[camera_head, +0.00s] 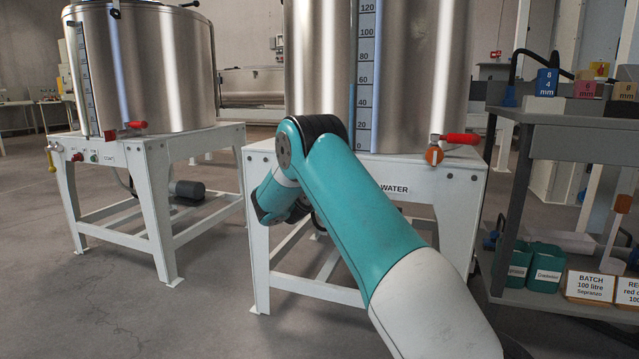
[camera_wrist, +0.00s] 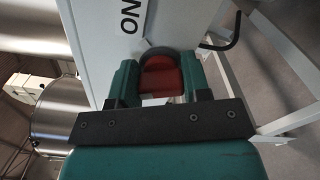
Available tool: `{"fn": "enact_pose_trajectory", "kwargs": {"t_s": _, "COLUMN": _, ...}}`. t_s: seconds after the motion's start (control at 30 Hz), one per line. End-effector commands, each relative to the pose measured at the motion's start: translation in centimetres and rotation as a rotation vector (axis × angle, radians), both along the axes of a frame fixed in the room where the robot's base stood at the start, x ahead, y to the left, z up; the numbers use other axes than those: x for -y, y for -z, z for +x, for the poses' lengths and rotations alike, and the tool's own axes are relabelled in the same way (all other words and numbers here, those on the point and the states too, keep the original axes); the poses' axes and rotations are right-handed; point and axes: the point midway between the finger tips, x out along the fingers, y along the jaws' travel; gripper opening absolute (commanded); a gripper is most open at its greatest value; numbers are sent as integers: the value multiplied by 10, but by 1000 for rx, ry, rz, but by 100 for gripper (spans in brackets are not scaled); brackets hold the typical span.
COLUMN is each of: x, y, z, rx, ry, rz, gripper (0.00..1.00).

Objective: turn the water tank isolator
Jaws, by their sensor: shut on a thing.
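The water tank (camera_head: 420,75) is a steel cylinder with a level scale, standing on a white frame marked WATER (camera_head: 395,189). In the wrist view, the isolator's red knob (camera_wrist: 161,84) sits on a dark round base on the white panel (camera_wrist: 101,40), beside lettering that reads ON. My gripper (camera_wrist: 160,72) has one finger on each side of the red knob and is shut on it. How far the knob is turned is hard to tell. In the head view my arm hides the isolator and the gripper.
A red-handled valve (camera_head: 458,139) is at the tank frame's right. A second tank (camera_head: 150,65) stands on its own frame at the left. The floor at front left is clear.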

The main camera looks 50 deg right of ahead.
Motion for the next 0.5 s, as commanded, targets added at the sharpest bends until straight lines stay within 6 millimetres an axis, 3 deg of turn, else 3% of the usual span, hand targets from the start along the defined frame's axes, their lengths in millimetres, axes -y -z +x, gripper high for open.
{"fn": "enact_pose_trajectory", "kwargs": {"t_s": 0.5, "x": 0, "y": 5, "z": -1, "rx": 450, "ry": 2, "rz": 189, "gripper": 20}}
